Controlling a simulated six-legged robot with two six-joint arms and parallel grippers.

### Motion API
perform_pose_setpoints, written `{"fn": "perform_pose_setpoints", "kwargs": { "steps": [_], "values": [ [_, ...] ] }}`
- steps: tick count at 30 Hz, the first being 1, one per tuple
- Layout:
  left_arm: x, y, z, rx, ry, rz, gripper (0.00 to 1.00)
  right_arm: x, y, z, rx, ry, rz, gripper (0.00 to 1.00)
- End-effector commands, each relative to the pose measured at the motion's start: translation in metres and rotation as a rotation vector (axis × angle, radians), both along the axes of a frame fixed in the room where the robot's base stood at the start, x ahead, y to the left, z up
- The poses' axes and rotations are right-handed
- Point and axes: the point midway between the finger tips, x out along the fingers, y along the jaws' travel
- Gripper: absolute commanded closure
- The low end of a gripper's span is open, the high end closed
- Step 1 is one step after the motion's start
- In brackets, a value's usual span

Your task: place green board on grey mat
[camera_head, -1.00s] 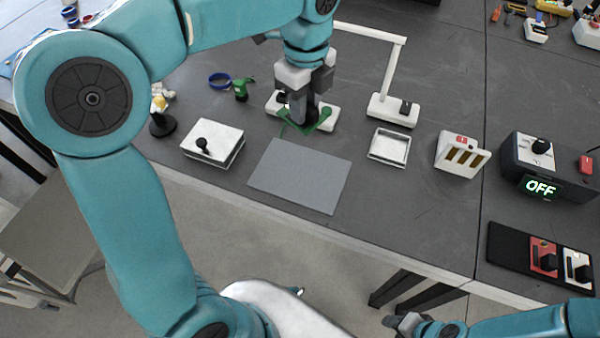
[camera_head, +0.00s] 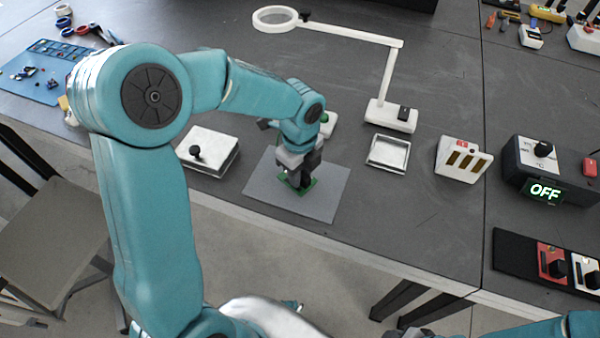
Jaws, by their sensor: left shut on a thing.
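The grey mat (camera_head: 325,201) lies flat near the front edge of the table. My left gripper (camera_head: 300,182) is over the mat, pointing down, and is shut on the green board (camera_head: 283,177). The board is small and mostly hidden under the gripper; its edges show on both sides. It is within the mat's outline, but I cannot tell whether it touches the mat. Of my right arm only a part shows at the bottom right; its gripper is not clearly seen.
A white box with a black knob (camera_head: 212,152) stands left of the mat. A small white tray (camera_head: 388,153) and a white slotted holder (camera_head: 461,160) stand to the right. A magnifier lamp base (camera_head: 391,117) is behind. A black unit reading OFF (camera_head: 548,165) stands far right.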

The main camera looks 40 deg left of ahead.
Motion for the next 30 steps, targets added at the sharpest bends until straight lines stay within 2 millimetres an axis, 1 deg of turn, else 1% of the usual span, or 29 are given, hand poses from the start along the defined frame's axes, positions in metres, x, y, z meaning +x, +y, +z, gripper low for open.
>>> {"fn": "perform_pose_setpoints", "kwargs": {
  "steps": [1,8,12,13,14,15,23,26,29,30],
  "values": [
    [0.000,0.000,-0.003,0.000,-0.001,0.000,1.00,0.000,0.000,-0.001,0.000,0.000,0.000,0.57],
    [0.000,0.000,-0.003,0.000,-0.002,0.001,1.00,0.000,0.000,0.000,0.000,0.000,0.000,0.57],
    [0.000,0.000,-0.007,0.000,-0.001,0.001,1.00,0.000,0.000,-0.004,0.000,0.000,0.000,0.57],
    [0.000,0.000,-0.006,0.000,-0.001,0.001,0.63,0.000,0.000,-0.002,0.000,0.000,0.000,0.57],
    [0.000,0.000,-0.006,0.000,-0.001,0.001,0.53,0.000,0.000,-0.002,0.000,0.000,0.000,0.57],
    [0.000,0.000,-0.006,0.000,-0.001,0.001,0.47,0.000,0.000,-0.002,0.000,0.000,0.000,0.57],
    [0.000,0.000,-0.003,0.000,0.000,0.001,0.47,0.000,0.000,-0.001,0.000,0.000,0.000,0.57],
    [0.001,0.000,0.006,0.001,-0.002,0.001,0.47,0.000,0.000,0.002,0.000,0.000,0.000,0.57],
    [0.001,0.000,0.026,0.000,-0.005,0.002,0.47,0.000,0.000,0.006,0.000,0.000,0.000,0.57],
    [0.001,0.000,0.036,0.000,-0.006,0.001,0.47,0.000,0.000,0.007,0.000,0.000,0.000,0.57]
  ]
}}
